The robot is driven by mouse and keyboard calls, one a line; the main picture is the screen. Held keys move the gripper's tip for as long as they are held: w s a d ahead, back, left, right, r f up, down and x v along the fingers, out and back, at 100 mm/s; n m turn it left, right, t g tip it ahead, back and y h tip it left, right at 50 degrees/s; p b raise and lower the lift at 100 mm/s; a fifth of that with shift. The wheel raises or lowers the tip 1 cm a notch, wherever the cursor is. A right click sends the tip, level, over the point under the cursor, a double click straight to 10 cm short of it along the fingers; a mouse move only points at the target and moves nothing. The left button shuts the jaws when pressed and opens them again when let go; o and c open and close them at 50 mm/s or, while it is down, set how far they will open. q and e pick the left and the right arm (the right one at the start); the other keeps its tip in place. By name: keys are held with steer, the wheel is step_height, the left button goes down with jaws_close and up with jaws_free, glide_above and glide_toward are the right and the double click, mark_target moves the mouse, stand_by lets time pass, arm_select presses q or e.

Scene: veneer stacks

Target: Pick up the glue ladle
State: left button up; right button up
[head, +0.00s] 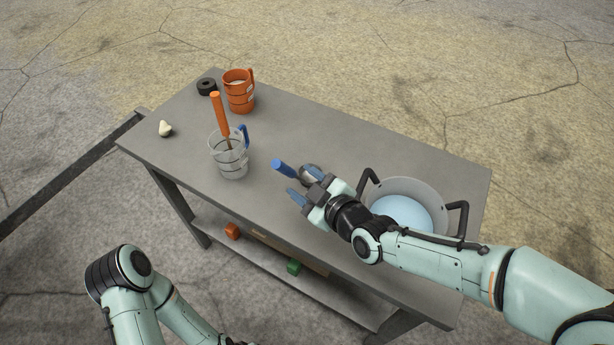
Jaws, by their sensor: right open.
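A tool with a blue handle (283,168) lies on the table beside my right gripper. A grey rounded part (310,170) shows next to it; I take this for the glue ladle, but the gripper hides part of it and I cannot be sure. My right gripper (298,186) is open, low over the table's near side, its fingers pointing left close to the blue handle. I cannot tell whether they touch it. Another tool with an orange handle (220,114) stands tilted in a clear jug (231,164). My left arm shows at the bottom left, its gripper out of view.
A grey pot (437,191) with pale blue liquid stands right, partly behind my right arm. An orange mug (239,92), a dark tape roll (206,86) and a small cream lump (165,129) are at the far left. Red (232,231) and green (294,267) blocks sit on the lower shelf.

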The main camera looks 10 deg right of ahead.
mark_target(293, 175)
steer(key=shift+x, duration=3.35)
steer(key=shift+r, duration=0.1)
jaws_close()
